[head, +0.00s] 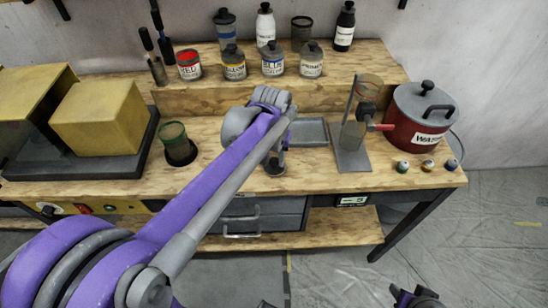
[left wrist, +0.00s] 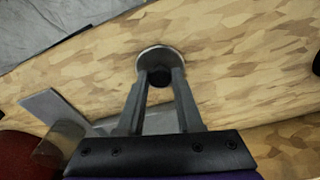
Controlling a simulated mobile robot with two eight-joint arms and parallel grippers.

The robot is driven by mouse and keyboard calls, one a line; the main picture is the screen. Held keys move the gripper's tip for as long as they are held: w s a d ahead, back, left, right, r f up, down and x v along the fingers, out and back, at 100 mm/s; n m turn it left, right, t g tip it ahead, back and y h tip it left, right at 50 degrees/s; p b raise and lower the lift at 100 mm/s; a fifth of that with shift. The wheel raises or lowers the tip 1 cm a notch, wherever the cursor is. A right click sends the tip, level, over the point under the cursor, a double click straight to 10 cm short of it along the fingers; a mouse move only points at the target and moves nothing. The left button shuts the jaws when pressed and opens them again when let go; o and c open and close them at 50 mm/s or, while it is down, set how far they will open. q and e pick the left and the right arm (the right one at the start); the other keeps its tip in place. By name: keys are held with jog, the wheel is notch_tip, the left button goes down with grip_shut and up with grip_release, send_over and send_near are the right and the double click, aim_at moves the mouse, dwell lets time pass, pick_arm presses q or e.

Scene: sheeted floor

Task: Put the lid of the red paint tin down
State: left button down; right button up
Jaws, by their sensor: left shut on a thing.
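The red paint tin (head: 189,65) stands on the raised shelf at the back of the bench, open, with red paint showing. Its lid, a small grey disc (head: 276,171) with a black knob, is below my left gripper (head: 277,160) near the bench's front edge. In the left wrist view the lid (left wrist: 146,56) is at the fingertips, and my left gripper (left wrist: 160,76) is shut on its knob. I cannot tell whether the lid touches the bench top. My right gripper (head: 416,298) shows only partly at the bottom edge, empty-looking and away from the bench.
A grey tray (head: 312,132) lies just behind the lid. A stand (head: 352,150) and a red wash pot (head: 414,120) are to the right, with small capped pots in front. A green-rimmed cup (head: 177,147) stands left. Several lidded tins and bottles fill the shelf.

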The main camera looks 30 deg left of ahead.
aim_at(273, 171)
pick_arm(q)
jog(key=c, duration=0.6)
grip_release()
jog(key=shift+f, duration=0.1)
jog(key=shift+o, duration=0.2)
jog(key=shift+r, duration=0.3)
notch_tip(273, 171, up, 11)
jog(key=s+p, duration=0.1)
jog(key=s+d+f+m+t, duration=0.1)
jog(key=s+d+f+t, duration=0.1)
jog(key=s+f, duration=0.5)
jog(key=s+d+f+m+t, duration=0.2)
jog(key=s+d+f, duration=0.2)
jog(key=s+f, duration=0.3)
jog(key=shift+s+d+f+m, duration=0.15)
jog(key=shift+s+d+m, duration=0.15)
jog(key=shift+d, duration=0.1)
jog(key=shift+w+r+p, duration=0.15)
jog(key=shift+r+p, duration=0.25)
